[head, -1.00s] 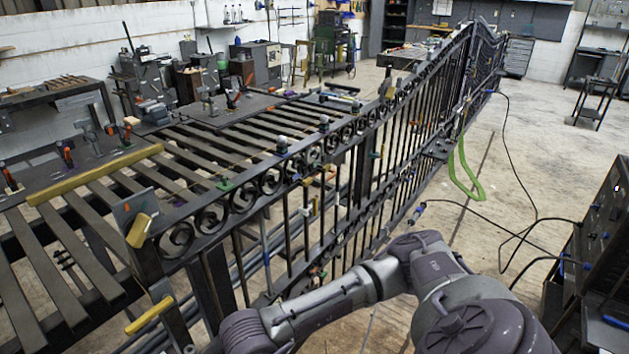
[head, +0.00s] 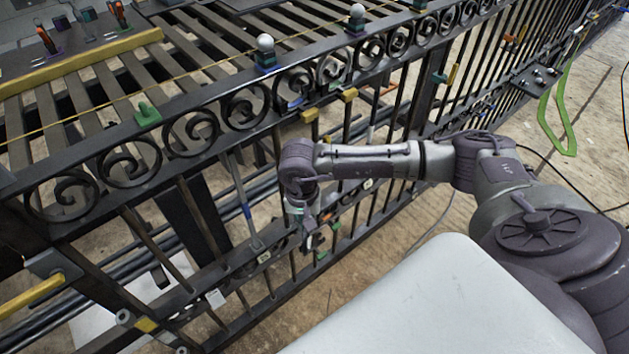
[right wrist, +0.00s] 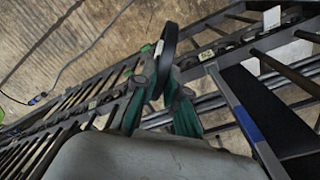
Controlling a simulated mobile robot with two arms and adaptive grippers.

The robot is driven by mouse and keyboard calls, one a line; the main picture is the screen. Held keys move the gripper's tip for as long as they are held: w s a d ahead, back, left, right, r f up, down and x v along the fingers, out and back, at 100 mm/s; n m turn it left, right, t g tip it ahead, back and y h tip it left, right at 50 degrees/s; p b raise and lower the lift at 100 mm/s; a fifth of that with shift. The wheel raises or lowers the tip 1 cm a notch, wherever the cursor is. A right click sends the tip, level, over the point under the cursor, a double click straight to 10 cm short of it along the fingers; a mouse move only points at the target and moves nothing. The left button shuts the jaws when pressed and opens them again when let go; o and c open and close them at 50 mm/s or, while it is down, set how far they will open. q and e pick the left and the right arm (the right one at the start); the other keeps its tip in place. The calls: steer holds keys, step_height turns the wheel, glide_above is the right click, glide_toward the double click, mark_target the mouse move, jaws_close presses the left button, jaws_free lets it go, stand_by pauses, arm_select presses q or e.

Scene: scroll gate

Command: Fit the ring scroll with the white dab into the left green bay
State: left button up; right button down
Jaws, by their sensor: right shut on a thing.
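My right gripper (right wrist: 163,78) is shut on a dark ring scroll (right wrist: 168,40) in the right wrist view, seen nearly edge-on between the green-padded fingers. The gate's upper band holds a row of dark scroll rings (head: 190,133). A green block (head: 147,113) sits at the top rail on the left. I cannot tell which opening is the left green bay. My left gripper is out of view.
Upright bars and the lower rail (head: 205,290) stand close to my right gripper. Small pale tags (right wrist: 207,55) sit on the rail. Yellow pieces (head: 349,95) stick out from the gate. A green strap (head: 565,120) hangs at the right. Bare floor lies before the gate.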

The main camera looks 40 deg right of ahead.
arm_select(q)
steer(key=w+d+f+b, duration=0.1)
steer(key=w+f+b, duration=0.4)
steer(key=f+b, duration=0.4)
arm_select(e)
steer(key=w+d+f+m, duration=0.7)
steer(key=w+f+m, duration=0.15)
steer(key=f, duration=0.25)
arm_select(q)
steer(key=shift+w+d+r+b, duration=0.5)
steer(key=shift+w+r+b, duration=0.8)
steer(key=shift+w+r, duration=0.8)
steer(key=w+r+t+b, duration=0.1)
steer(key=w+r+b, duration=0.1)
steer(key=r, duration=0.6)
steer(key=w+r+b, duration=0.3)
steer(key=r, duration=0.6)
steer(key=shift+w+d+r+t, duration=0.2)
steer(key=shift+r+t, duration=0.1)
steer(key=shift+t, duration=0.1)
arm_select(e)
step_height(320, 180, down, 10)
steer(key=d, duration=0.1)
steer(key=shift+w+m, duration=0.3)
steer(key=shift+m, duration=0.05)
